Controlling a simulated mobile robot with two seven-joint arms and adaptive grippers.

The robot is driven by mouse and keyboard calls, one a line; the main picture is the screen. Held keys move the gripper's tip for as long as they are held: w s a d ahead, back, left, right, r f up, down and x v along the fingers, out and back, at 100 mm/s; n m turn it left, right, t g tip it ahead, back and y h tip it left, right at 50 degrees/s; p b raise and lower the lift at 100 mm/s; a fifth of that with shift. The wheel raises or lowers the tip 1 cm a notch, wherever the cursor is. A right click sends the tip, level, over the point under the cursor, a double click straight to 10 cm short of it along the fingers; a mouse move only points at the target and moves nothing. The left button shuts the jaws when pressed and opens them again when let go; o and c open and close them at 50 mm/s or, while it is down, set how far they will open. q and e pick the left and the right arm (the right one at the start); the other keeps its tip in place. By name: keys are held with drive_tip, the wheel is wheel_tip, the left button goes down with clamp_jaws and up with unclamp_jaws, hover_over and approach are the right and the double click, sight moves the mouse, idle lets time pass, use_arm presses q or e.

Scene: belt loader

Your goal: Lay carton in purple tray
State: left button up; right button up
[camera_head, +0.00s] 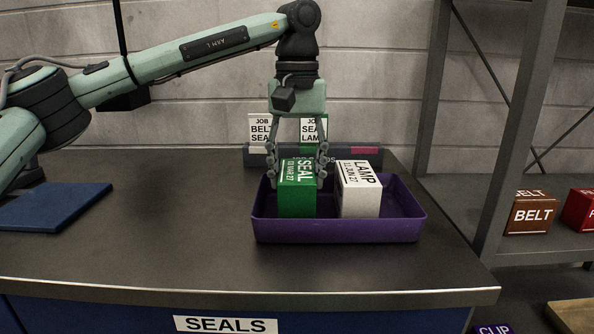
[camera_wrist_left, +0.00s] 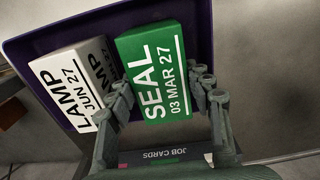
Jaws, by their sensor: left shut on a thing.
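A purple tray (camera_head: 337,230) stands on the dark counter. A green SEAL carton (camera_head: 297,200) is inside it on the left, and a white LAMP carton (camera_head: 360,196) is beside it to the right. My left gripper (camera_head: 298,172) points down from above and is shut on the green carton. In the left wrist view the fingers (camera_wrist_left: 163,98) lie on both sides of the green carton (camera_wrist_left: 152,75), with the white carton (camera_wrist_left: 75,80) close by. Whether the green carton rests on the tray floor cannot be told. My right gripper is not in view.
A job card holder (camera_head: 367,154) with upright cards (camera_head: 265,130) stands behind the tray. A blue mat (camera_head: 52,207) lies at the left. A shelf at the right holds a brown BELT carton (camera_head: 530,214) and a red carton (camera_head: 580,209). The counter's front is clear.

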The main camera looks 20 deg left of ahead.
use_arm(q)
drive_tip(key=shift+f, duration=0.15)
drive_tip(key=o, duration=1.4)
drive_tip(key=shift+c, duration=0.2)
